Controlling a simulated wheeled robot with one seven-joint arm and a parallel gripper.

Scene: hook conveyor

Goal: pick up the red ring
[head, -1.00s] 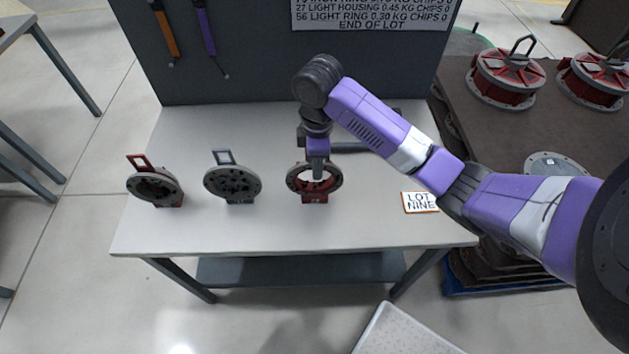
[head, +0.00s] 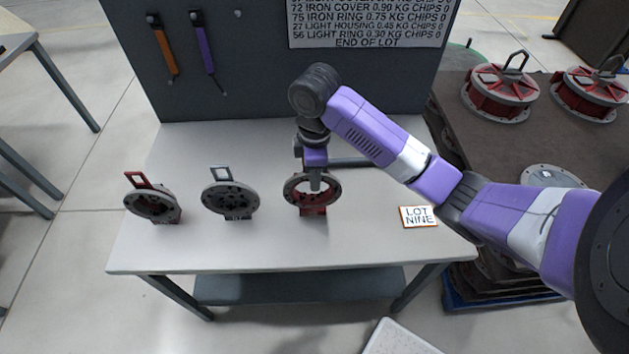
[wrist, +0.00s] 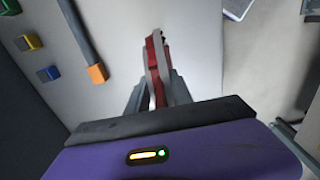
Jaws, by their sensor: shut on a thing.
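The red ring (head: 291,196) is a round part with a dark grey flange and red body, at the right of a row of three on the white table (head: 370,245). My gripper (head: 316,184) comes down from above and is shut on its rim. In the wrist view the ring (wrist: 153,55) appears edge-on, red and grey, between the two grey fingers of my gripper (wrist: 157,95). The ring stands upright or nearly so. I cannot tell whether its base touches the table.
To the left stand a grey-handled part (head: 231,198) and a red-handled part (head: 152,203). A "LOT NINE" card (head: 418,216) lies to the right. A dark panel (head: 260,85) with hanging tools rises behind. Red-and-grey housings (head: 500,93) sit on a brown surface at right.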

